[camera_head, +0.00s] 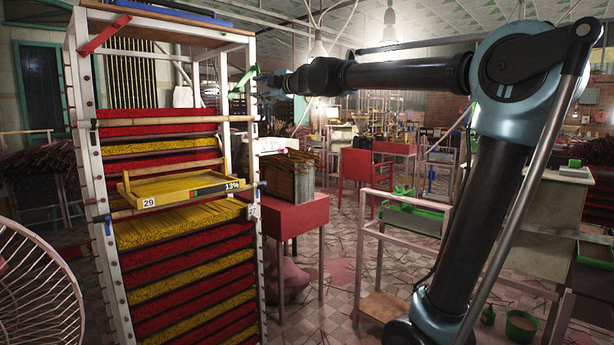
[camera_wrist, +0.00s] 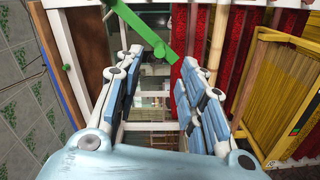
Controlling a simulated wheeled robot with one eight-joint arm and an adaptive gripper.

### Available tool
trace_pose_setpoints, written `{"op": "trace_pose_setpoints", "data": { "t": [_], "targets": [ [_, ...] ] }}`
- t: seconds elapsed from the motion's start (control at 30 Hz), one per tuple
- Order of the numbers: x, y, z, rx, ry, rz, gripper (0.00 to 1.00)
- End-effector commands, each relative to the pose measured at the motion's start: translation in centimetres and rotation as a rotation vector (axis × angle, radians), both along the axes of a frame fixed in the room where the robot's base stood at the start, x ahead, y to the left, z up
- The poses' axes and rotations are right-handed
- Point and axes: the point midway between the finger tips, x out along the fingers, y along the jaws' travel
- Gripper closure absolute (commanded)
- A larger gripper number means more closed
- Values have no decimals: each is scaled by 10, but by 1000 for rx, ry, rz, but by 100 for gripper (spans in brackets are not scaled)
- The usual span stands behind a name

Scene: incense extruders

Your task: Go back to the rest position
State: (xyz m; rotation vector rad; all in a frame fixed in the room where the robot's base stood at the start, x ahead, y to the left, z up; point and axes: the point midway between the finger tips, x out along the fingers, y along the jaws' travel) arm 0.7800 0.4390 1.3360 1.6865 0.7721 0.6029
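My gripper (camera_head: 262,82) is at the upper right side of the white rack (camera_head: 83,130), at the end of my outstretched arm. In the wrist view my gripper (camera_wrist: 163,58) has its two fingers spread apart, with nothing held between them. A green lever (camera_head: 243,80) on the rack is close to the fingertips. The green lever also shows in the wrist view (camera_wrist: 145,32), just beyond the fingers; I cannot tell whether they touch it.
The rack holds red and yellow incense layers. A yellow tray (camera_head: 180,189) marked 29 and 13% sticks out of its front. A red table (camera_head: 298,217) with a box (camera_head: 291,180) stands right of the rack. A pink metal frame (camera_head: 372,262) stands near my arm.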

Motion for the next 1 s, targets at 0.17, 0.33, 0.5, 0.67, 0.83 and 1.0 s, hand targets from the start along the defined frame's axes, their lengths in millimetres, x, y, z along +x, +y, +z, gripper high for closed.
{"op": "trace_pose_setpoints", "data": {
  "t": [0.17, 0.33, 0.5, 0.67, 0.83, 1.0],
  "targets": [
    [18, -61, -15, 76, 57, -165, 64],
    [33, -162, -52, 180, 164, -417, 64],
    [25, -248, -105, 279, 283, -659, 64],
    [1, -322, -166, 351, 421, -863, 64],
    [-39, -386, -239, 413, 586, -1058, 64],
    [-93, -432, -316, 464, 773, -1227, 64]
  ]
}}
